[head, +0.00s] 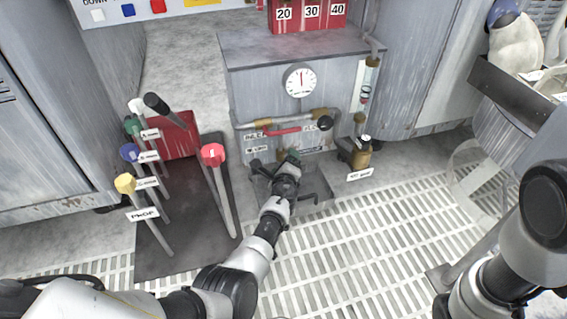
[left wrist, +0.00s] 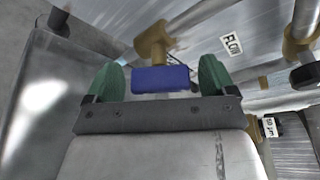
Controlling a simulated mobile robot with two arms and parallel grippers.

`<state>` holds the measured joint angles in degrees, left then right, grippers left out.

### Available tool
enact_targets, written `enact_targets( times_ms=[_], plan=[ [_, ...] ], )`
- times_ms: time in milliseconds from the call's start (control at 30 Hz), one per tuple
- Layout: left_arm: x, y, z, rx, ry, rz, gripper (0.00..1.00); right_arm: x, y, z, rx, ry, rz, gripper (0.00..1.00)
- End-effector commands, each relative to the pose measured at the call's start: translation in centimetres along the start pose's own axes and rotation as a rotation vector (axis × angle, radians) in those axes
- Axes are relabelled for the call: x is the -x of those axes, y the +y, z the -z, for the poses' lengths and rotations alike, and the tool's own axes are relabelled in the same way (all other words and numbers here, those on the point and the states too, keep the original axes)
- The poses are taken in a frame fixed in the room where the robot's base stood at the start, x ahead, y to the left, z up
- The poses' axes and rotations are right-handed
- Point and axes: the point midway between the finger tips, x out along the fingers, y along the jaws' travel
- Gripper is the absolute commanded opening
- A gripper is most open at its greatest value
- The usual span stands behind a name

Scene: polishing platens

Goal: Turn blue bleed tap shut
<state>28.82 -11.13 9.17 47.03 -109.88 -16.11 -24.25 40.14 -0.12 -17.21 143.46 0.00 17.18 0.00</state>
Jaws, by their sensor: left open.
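The blue bleed tap handle (left wrist: 160,79) shows in the left wrist view as a blue bar below a brass fitting (left wrist: 154,40). My left gripper (left wrist: 161,82) is open, with its green fingers on either side of the blue handle. Small gaps seem to show at its sides; I cannot tell whether either finger touches it. In the head view my left gripper (head: 289,160) is low at the front of the grey pump cabinet (head: 250,90) and hides the blue tap. My right gripper is out of view; only my right arm shows at the right.
A red lever (head: 282,132) and brass pipework lie just above my left gripper. A brass valve (head: 361,153) stands to its right. Several tall levers, one red-topped (head: 212,153), stand to its left. The floor grating (head: 350,240) in front is clear.

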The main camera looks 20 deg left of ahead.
Motion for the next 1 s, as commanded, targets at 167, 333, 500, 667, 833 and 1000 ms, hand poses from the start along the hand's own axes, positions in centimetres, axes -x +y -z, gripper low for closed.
enact_targets(
  times_ms=[167,333,500,667,833,1000],
  plan=[
    [0.0,0.0,0.0,0.0,0.0,0.0,0.73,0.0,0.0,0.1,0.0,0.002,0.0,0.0],
    [0.0,0.0,0.0,0.0,0.0,0.0,0.47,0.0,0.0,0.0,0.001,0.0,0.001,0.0],
    [0.0,0.0,-0.1,-0.001,0.0,-0.001,0.36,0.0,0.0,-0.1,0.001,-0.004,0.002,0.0],
    [0.0,-0.1,-0.1,-0.023,0.0,-0.009,0.36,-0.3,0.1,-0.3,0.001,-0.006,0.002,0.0],
    [0.0,-0.2,-0.2,-0.089,0.001,-0.037,0.36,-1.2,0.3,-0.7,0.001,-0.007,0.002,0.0],
    [0.1,-0.3,-0.3,-0.204,0.001,-0.085,0.36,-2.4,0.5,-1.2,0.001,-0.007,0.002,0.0]
  ],
)
